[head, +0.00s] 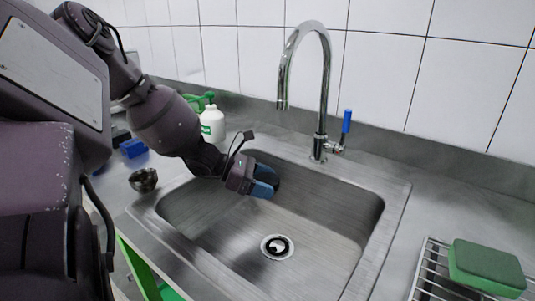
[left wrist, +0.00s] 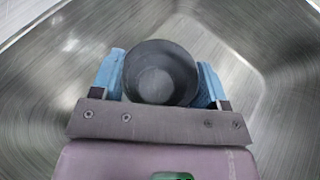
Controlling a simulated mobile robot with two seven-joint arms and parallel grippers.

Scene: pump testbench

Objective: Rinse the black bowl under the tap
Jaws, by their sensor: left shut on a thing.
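My left gripper (head: 264,181) reaches down into the steel sink basin (head: 330,205), near its back left part. Its blue fingers are shut on the black bowl (left wrist: 161,72), one on each side. In the left wrist view the bowl's open inside faces the camera and looks empty. In the head view the fingers hide most of the bowl. The chrome tap (head: 322,90) arches up behind the sink, its spout end (head: 282,104) above and slightly right of the gripper. A lever with a blue grip (head: 346,122) stands upright at the tap's right. No water stream shows. My right gripper is out of view.
A small dark bowl (head: 144,179) stands on the counter left of the sink. Behind it are a blue block (head: 133,148) and a white bottle with a green top (head: 212,124). A green sponge (head: 486,266) lies on a wire rack (head: 429,275) at right. The drain (head: 277,247) is uncovered.

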